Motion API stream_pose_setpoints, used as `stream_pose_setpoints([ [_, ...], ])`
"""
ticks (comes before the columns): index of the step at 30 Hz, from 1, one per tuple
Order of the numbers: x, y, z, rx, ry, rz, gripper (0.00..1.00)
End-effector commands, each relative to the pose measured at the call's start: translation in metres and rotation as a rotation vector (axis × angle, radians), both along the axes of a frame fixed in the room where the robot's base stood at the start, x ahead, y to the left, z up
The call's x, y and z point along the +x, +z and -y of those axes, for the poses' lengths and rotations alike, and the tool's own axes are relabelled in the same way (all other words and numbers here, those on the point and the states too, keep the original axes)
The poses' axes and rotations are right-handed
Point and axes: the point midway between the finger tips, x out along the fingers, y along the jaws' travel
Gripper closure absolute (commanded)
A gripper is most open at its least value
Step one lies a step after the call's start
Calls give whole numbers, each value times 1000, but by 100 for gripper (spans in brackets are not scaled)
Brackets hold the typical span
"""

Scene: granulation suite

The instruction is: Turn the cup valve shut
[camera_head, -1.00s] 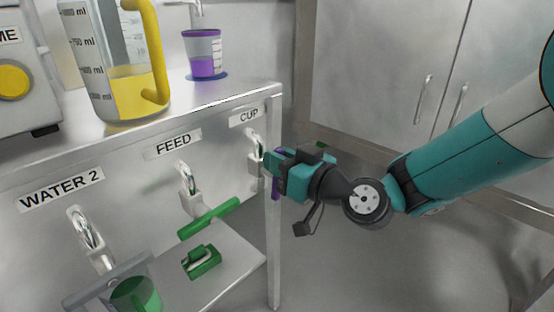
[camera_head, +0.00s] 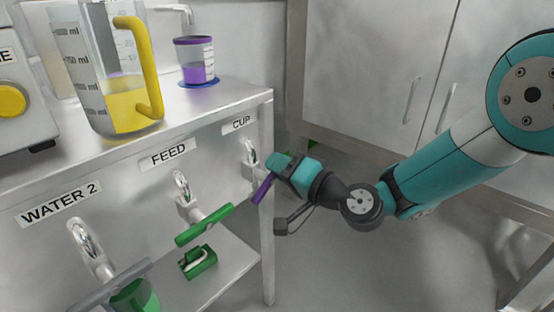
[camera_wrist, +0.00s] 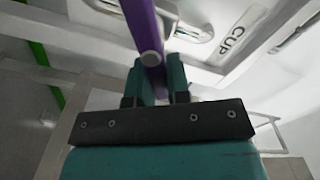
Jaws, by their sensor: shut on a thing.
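The cup valve's purple handle (camera_head: 263,188) is on the bench front under the CUP label (camera_head: 238,123). It slants from upper right to lower left in the head view. My gripper (camera_head: 276,167) is shut on this handle near its upper end. In the wrist view the purple handle (camera_wrist: 145,30) runs up between the two teal fingers (camera_wrist: 154,80). The metal valve pipe (camera_head: 249,151) stands just left of my gripper. A purple cup (camera_head: 195,62) with purple liquid stands on a blue disc on the bench, below a spout.
The FEED valve has a green handle (camera_head: 204,224), slanted, to the left. A grey handle (camera_head: 110,285) is under WATER 2. A green block (camera_head: 198,262) lies on the lower shelf. A jug with a yellow handle (camera_head: 149,65) stands on the bench. The floor at right is clear.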

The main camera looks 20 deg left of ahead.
Motion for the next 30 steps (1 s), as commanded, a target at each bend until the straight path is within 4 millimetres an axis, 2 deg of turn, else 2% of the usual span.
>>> stream_pose_setpoints([
  [15, 5, -12, 3, 159, -2, -389, 100],
  [30, 5, -18, 3, 214, -4, -518, 100],
])
